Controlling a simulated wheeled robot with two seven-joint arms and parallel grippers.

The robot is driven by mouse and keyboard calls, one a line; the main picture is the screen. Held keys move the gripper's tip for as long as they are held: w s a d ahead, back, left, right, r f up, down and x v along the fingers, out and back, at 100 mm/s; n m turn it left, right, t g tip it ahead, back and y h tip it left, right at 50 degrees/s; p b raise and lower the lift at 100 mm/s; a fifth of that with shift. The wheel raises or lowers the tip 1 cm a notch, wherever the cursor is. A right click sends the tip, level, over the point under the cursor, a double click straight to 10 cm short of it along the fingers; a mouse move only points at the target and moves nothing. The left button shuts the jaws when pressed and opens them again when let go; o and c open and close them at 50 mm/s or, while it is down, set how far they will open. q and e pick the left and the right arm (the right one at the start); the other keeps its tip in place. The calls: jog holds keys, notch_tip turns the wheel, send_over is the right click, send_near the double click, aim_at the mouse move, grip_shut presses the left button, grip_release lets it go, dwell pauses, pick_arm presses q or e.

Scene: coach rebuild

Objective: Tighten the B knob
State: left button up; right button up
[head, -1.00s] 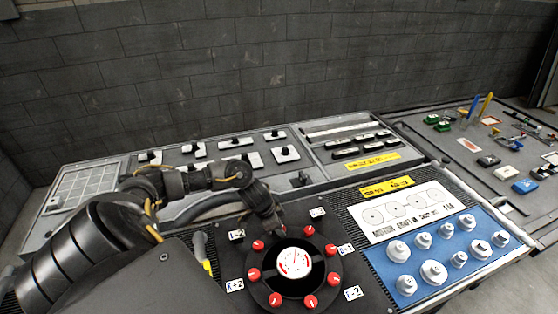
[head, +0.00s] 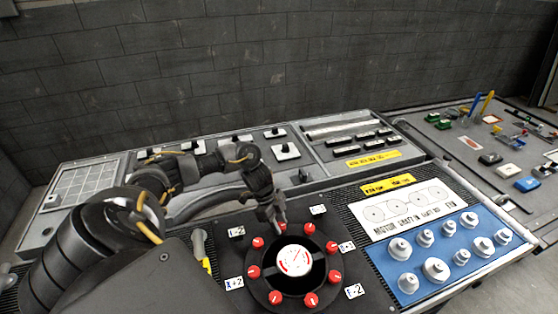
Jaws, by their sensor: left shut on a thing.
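A round black dial plate (head: 262,290) carries a ring of several red knobs and a white gauge (head: 294,261) in its middle. My left gripper (head: 277,225) points down at the back of the ring, shut on a red knob (head: 281,229), which its fingers partly hide. A neighbouring red knob (head: 258,242) to the left and another red knob (head: 309,229) to the right are clear of the fingers. Small white label tags (head: 236,232) surround the ring; their lettering is too small to tell which knob is B. My right gripper is not in view.
A blue board (head: 420,262) with several white sockets lies right of the dial, below a white card (head: 415,211). A yellow-and-grey tool (head: 201,249) stands left of the dial. Switch panels (head: 235,150) run behind, before a grey wall. Small parts lie on the right bench (head: 470,180).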

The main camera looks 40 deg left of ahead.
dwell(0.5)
pick_arm(q)
jog(key=o, duration=0.9)
jog(key=shift+o, duration=0.2)
jog(key=b+v, duration=0.1)
jog(key=v, duration=0.9)
jog(key=shift+r+b, duration=0.35)
